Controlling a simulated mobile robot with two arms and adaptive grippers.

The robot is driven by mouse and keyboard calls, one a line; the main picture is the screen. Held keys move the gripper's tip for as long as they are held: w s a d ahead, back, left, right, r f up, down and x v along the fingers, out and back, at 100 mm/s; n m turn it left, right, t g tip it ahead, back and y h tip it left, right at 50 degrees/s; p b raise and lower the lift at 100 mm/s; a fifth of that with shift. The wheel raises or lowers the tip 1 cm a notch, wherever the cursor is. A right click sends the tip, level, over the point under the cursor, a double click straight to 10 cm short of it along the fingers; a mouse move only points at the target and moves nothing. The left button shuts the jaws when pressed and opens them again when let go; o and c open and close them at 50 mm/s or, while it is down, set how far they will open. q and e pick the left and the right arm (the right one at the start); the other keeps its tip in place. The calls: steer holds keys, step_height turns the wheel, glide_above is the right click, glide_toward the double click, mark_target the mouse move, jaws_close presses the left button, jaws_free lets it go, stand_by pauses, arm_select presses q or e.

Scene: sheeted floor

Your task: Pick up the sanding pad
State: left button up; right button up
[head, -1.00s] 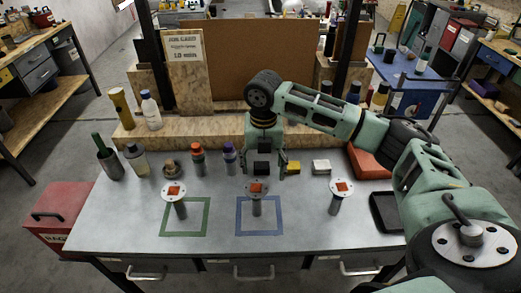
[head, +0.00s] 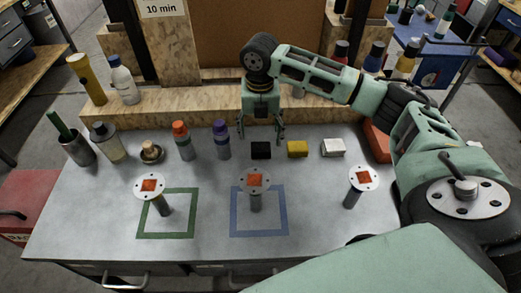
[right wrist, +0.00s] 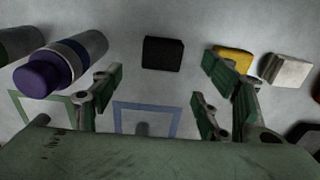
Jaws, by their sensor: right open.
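The sanding pad appears to be the small black block (head: 261,150), lying flat on the grey bench; it also shows in the right wrist view (right wrist: 163,53). A yellow block (head: 297,149) and a white block (head: 333,147) lie in a row to its right. My right gripper (head: 260,134) points down, open and empty, just above and behind the black block in the head view. In the right wrist view the block lies beyond the fingertips, between the two fingers' lines, apart from both. My left gripper is not in view.
A purple-capped bottle (head: 221,139) and an orange-capped bottle (head: 183,141) stand left of the black block. Round-topped posts (head: 255,182) with orange squares stand in front, near the green (head: 167,236) and blue (head: 259,235) outlines. A wooden ledge (head: 190,128) runs behind.

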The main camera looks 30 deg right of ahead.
mark_target(261, 147)
steer(key=f, duration=0.2)
steer(key=f+p, duration=0.1)
steer(key=f, duration=0.3)
steer(key=shift+w+d+f+p, duration=0.1)
steer(key=shift+d+f+p, duration=0.15)
steer(key=shift+p, duration=0.15)
steer(key=shift+w+f, duration=0.1)
steer(key=shift+f, duration=0.4)
steer(key=c, duration=1.1)
